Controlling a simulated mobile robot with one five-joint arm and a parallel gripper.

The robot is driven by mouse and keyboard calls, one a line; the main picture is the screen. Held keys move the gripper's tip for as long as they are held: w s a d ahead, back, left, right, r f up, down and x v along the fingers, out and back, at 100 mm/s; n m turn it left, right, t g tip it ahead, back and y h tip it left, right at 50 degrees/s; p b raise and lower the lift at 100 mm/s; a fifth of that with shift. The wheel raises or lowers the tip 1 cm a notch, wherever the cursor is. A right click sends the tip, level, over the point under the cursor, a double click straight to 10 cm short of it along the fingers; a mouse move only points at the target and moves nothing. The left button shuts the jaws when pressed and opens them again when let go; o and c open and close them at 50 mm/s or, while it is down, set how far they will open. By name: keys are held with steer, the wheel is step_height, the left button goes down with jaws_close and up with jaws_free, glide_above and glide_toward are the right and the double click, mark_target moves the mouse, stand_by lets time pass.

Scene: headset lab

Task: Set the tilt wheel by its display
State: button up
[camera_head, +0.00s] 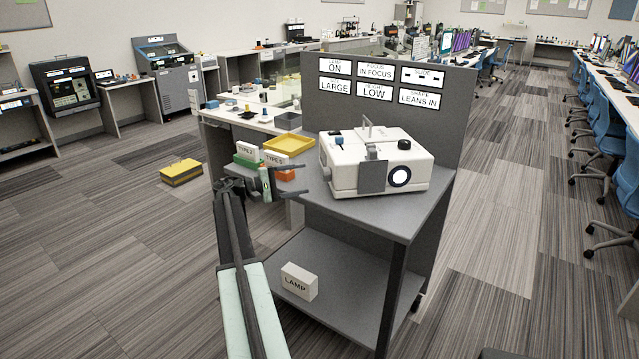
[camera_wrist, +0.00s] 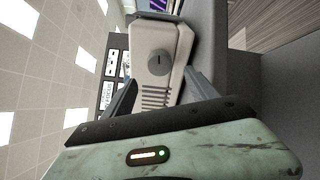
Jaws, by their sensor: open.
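A white projector (camera_head: 378,165) stands on the grey cart's top. A grey round knob with a dark slot line (camera_wrist: 160,60) shows on its side in the wrist view, above a vent grille; I cannot tell whether it is the tilt wheel. The display panel (camera_head: 386,66) behind the projector reads lamp ON, focus IN FOCUS, size LARGE, height LOW and shape LEANS IN; the slide tile shows a dark bar. My gripper (camera_head: 303,181) is open and empty, to the left of the projector. In the wrist view its fingers (camera_wrist: 160,92) point at the projector side, apart from the knob.
A box marked LAMP (camera_head: 299,282) sits on the cart's lower shelf. A yellow box (camera_head: 181,172) is on the floor at left. Blue chairs line the right.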

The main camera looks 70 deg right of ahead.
glide_above(319, 194)
steer(key=shift+s, duration=0.2)
steer(key=c, duration=1.4)
steer(key=shift+o, duration=0.2)
steer(key=shift+f+m+b, duration=0.15)
steer(key=shift+m+b, duration=0.25)
steer(key=shift+m, duration=0.4)
steer(key=shift+m+g, duration=0.3)
steer(key=shift+m, duration=0.6)
steer(key=o, duration=1.4)
steer(key=shift+c, duration=0.2)
steer(key=shift+w, duration=0.15)
